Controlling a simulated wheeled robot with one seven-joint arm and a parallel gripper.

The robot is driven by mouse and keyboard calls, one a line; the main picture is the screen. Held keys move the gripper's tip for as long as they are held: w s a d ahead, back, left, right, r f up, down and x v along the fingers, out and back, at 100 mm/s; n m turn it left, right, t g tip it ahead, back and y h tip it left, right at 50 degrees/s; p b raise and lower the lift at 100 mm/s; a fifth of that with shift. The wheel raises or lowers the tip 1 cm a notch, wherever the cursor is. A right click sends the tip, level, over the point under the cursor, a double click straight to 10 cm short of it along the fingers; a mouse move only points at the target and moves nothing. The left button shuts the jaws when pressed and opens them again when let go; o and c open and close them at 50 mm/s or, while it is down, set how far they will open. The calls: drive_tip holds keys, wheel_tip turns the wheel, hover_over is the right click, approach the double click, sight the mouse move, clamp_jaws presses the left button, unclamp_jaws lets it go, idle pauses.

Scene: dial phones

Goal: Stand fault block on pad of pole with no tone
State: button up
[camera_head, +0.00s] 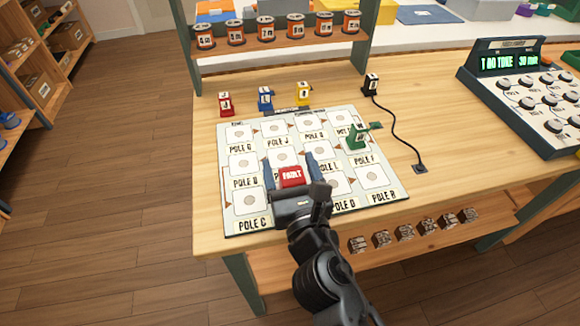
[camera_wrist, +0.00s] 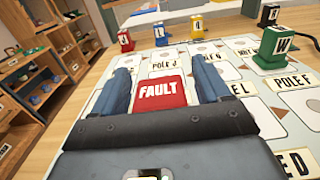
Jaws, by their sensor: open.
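The red block marked FAULT (camera_head: 291,176) is between the two fingers of my gripper (camera_head: 291,169), over the second column of the pole board (camera_head: 230,205). In the wrist view the FAULT block (camera_wrist: 158,96) fills most of the space between the open fingers (camera_wrist: 162,88), with its lettering upright. Whether it rests on the board, and on which pad, I cannot tell. The label POLE J (camera_wrist: 163,65) shows just beyond it. The labels POLE C, POLE D, POLE B and POLE F are readable; my gripper hides some labels and pads. The console display (camera_head: 510,63) reads "1 NO TONE 30 min".
A green tagged piece (camera_head: 357,138) stands on the board's right side. Red (camera_head: 225,104), blue (camera_head: 265,99) and yellow (camera_head: 303,94) pieces stand behind the board. A black piece (camera_head: 371,85) has a cord to a socket (camera_head: 420,168).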

drive_tip(key=shift+r, duration=0.1)
drive_tip(key=b+v, duration=0.1)
drive_tip(key=v, duration=1.1)
drive_tip(key=shift+r, duration=0.1)
drive_tip(key=s+d+f+m+g+h, duration=0.1)
drive_tip(key=s+d+f+m+g, duration=0.3)
drive_tip(key=s+d+m, duration=1.3)
drive_tip(key=s+d+r+m+h, duration=0.1)
drive_tip(key=s+m, duration=0.4)
drive_tip(key=m, duration=0.6)
drive_tip(key=s+d+r+m+t+h, duration=0.1)
drive_tip(key=s+r+m, duration=0.4)
drive_tip(key=m, duration=0.6)
drive_tip(key=shift+d+r+h, duration=0.3)
drive_tip(key=shift+d+h, duration=0.3)
drive_tip(key=shift+h, duration=0.4)
